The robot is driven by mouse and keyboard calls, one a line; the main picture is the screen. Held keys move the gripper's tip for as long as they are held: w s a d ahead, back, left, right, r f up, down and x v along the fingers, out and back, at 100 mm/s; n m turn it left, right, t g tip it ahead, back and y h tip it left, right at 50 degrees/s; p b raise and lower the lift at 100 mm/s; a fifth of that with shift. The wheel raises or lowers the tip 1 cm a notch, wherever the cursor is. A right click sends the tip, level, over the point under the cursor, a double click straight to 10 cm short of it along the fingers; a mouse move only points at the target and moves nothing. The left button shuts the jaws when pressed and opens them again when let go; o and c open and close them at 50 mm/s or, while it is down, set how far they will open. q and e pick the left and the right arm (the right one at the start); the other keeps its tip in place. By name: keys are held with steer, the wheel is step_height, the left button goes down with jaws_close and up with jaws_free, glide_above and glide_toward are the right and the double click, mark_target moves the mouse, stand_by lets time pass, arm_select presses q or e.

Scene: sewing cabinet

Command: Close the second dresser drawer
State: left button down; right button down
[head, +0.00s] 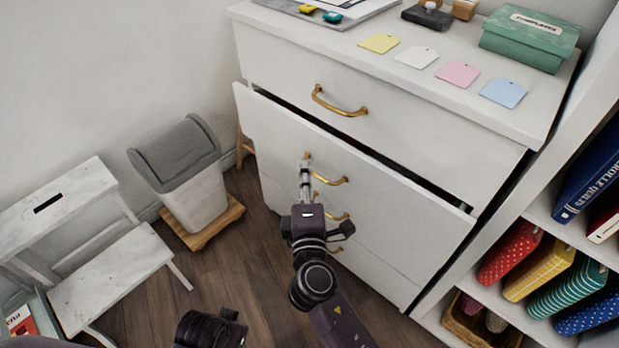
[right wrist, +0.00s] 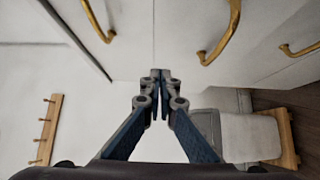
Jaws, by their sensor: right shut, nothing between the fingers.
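The white dresser's second drawer (head: 395,195) stands slightly open, with a dark gap along its top edge below the top drawer. Its brass handle (head: 332,181) is partly covered by my right gripper (head: 305,165). My right gripper is in front of the drawer fronts, near the left end of that handle. In the right wrist view its fingers (right wrist: 160,75) are shut together with nothing between them, pointing at the white fronts. I cannot tell whether the fingertips touch the drawer. The second drawer's handle (right wrist: 98,20) shows at upper left there. My left gripper is not visible.
A grey-lidded bin (head: 195,190) and white step stool (head: 105,270) stand left of the dresser. A bookshelf (head: 520,235) is close on its right. Paper tags and a green box (head: 530,38) lie on the dresser top. Wood floor (head: 225,265) is clear before the bin.

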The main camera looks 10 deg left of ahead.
glide_toward(314, 135)
steer(key=w+a, duration=0.3)
steer(key=shift+w+d, duration=0.7)
steer(key=shift+w, duration=0.2)
steer(key=shift+w+d, duration=0.35)
steer(key=shift+w, duration=0.1)
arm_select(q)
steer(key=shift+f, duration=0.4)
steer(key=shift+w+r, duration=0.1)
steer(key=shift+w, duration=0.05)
